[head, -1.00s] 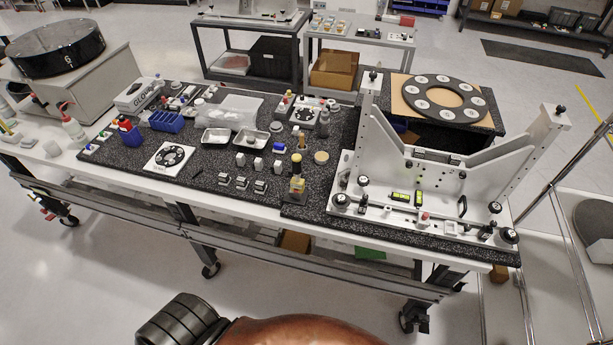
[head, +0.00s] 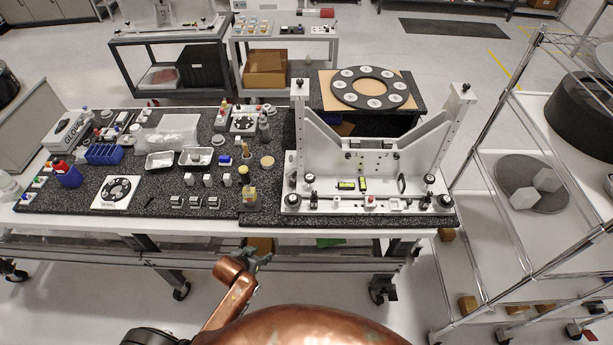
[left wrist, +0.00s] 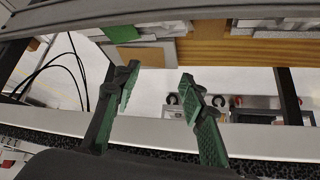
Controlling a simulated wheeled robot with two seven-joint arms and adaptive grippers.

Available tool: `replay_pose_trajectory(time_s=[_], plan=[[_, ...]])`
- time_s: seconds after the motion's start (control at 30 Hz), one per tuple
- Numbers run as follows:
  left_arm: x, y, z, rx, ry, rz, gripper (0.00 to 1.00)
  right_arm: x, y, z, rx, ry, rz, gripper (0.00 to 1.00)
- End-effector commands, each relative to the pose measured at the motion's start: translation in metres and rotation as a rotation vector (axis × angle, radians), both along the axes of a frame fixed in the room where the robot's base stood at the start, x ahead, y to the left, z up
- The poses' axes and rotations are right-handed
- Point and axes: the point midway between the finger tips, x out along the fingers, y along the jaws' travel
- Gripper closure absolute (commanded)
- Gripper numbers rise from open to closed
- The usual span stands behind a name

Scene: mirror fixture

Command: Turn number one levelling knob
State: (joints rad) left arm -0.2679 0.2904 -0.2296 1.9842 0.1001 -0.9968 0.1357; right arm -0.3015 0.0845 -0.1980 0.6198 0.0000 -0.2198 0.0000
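The white mirror fixture (head: 345,200) stands on the right part of the black speckled bench top. Round black knobs with white tops sit at its lower corners: front left (head: 292,201), rear left (head: 309,178), front right (head: 444,201) and rear right (head: 430,180). Their numbers are too small to read, so I cannot tell which is number one. My left gripper (head: 257,261) is in front of the bench and apart from the fixture. In the left wrist view its two green-padded fingers (left wrist: 160,95) are spread with nothing between them. My right gripper is out of view.
The bench front edge (head: 190,228) lies between my left gripper and the fixture. Small bottles (head: 248,197), blocks and trays (head: 195,157) fill the bench left of the fixture. A wire rack (head: 490,150) stands to the right. A ring plate (head: 369,87) lies behind the fixture.

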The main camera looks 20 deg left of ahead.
Motion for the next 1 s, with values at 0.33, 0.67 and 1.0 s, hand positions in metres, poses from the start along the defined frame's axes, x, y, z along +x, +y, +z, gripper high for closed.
replay_pose_trajectory(time_s=[0.33,0.67,1.0], plan=[[0.023,-0.028,0.127,-0.026,-0.135,-0.059,0.62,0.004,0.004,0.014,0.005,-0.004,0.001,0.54],[0.118,-0.063,0.188,-0.098,-0.357,-0.165,0.62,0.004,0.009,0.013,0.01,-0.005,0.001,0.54],[0.176,-0.084,0.232,-0.159,-0.492,-0.23,0.62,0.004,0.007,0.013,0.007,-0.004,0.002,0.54]])
